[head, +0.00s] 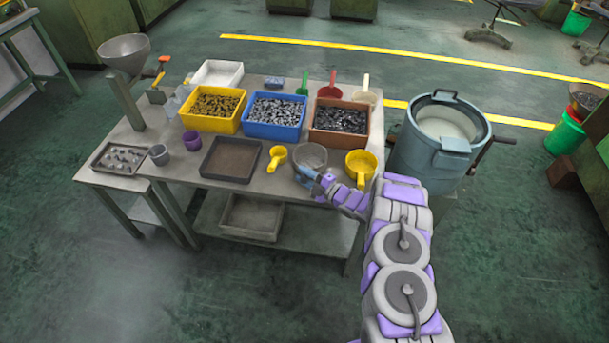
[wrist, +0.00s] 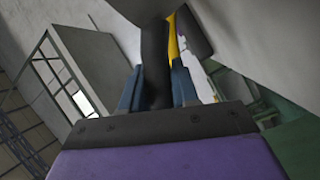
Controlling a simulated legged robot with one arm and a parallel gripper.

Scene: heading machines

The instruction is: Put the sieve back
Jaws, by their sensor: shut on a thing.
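The sieve (head: 311,155) is a round grey bowl near the front edge of the workbench (head: 275,197), between a small yellow scoop and a larger yellow scoop. My gripper (head: 308,176) reaches in from the right and is at the near side of the sieve. In the wrist view a dark handle (wrist: 155,60) stands between the blue fingers of my gripper (wrist: 157,90), which are shut on it. I cannot tell whether the sieve touches the bench top or is a little above it.
Yellow (head: 216,108), blue (head: 273,115) and brown (head: 338,121) bins of parts stand behind. A dark empty tray (head: 231,160) is to the left. The small scoop (head: 277,156) and large scoop (head: 360,165) flank the sieve. A blue-grey drum (head: 437,150) stands right of the bench.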

